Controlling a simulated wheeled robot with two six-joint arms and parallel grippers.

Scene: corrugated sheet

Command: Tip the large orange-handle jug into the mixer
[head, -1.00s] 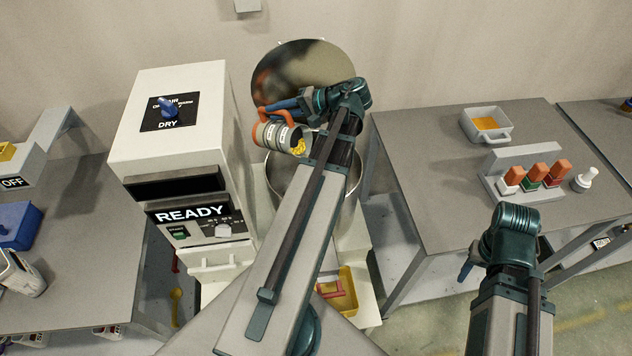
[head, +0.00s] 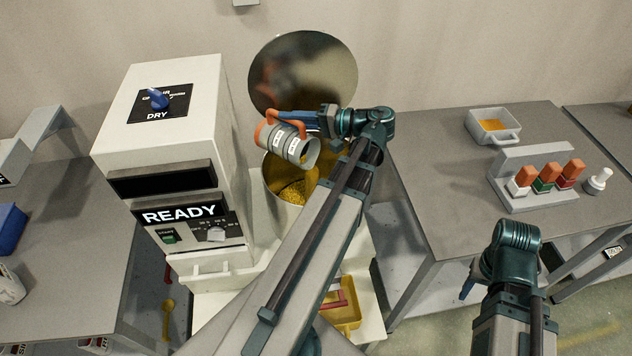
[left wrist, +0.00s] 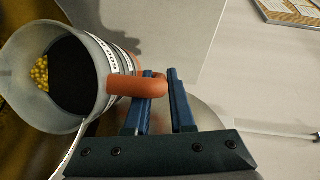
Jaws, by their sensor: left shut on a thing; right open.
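The large jug (head: 287,144) is grey with white labels and an orange handle (head: 262,130). It is tipped over the mixer bowl (head: 268,178), its mouth facing right and down. My left gripper (head: 284,117) is shut on the handle, which also shows between its blue fingers in the left wrist view (left wrist: 140,86). There, some yellow pellets (left wrist: 40,72) show inside the dark jug mouth. Yellow pellets (head: 297,192) lie in the mixer bowl; my left arm hides its right side. My right gripper (head: 467,287) is open and empty, low at right.
The mixer's round shiny lid (head: 305,72) stands raised behind the bowl. The white cabinet, its display (head: 180,213) reading READY, stands left of it. The right table holds a tray (head: 493,126) of orange material and a rack (head: 520,200) with orange-topped bottles. A yellow bin (head: 345,314) sits below.

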